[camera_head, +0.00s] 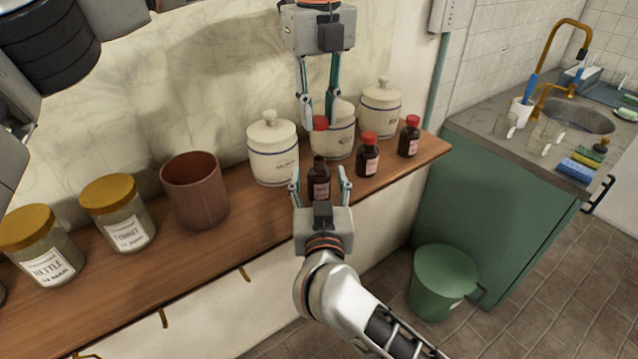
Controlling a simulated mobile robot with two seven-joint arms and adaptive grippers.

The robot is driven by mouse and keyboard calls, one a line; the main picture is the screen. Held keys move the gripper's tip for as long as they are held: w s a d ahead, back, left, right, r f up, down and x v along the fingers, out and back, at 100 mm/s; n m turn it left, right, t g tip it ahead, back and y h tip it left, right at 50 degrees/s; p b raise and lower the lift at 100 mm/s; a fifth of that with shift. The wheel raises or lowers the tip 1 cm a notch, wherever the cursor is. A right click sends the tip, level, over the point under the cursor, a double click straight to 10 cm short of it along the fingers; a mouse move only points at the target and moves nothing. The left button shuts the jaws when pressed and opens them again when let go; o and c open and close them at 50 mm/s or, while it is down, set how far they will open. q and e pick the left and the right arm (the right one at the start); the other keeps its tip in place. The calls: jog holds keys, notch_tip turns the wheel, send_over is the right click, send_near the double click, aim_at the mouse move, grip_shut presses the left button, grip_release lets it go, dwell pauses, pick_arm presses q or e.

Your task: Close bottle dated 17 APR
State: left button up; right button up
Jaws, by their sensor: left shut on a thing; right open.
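A small dark brown bottle (319,180) without a cap stands on the wooden shelf. Its label is too small to read. My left gripper (320,122) comes down from above and is shut on a red cap (320,123), held above the open bottle's neck with a small gap. My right gripper (320,188) is open, its fingers on either side of the uncapped bottle; I cannot tell whether they touch it. Two similar bottles with red caps, one nearer (368,156) and one farther (409,137), stand to the right. Their dates are also unreadable.
White lidded jars (272,152) stand behind the bottles, one partly hidden by my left gripper. A brown pot (195,192) and yellow-lidded jars (121,215) stand left on the shelf (245,236). A green bin (443,283) and sink counter are at right.

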jog(key=shift+w, duration=0.35)
grip_shut()
pick_arm(q)
send_over(319, 158)
jog(key=shift+f, duration=2.5)
jog(key=shift+f, duration=0.85)
jog(key=shift+f, duration=0.6)
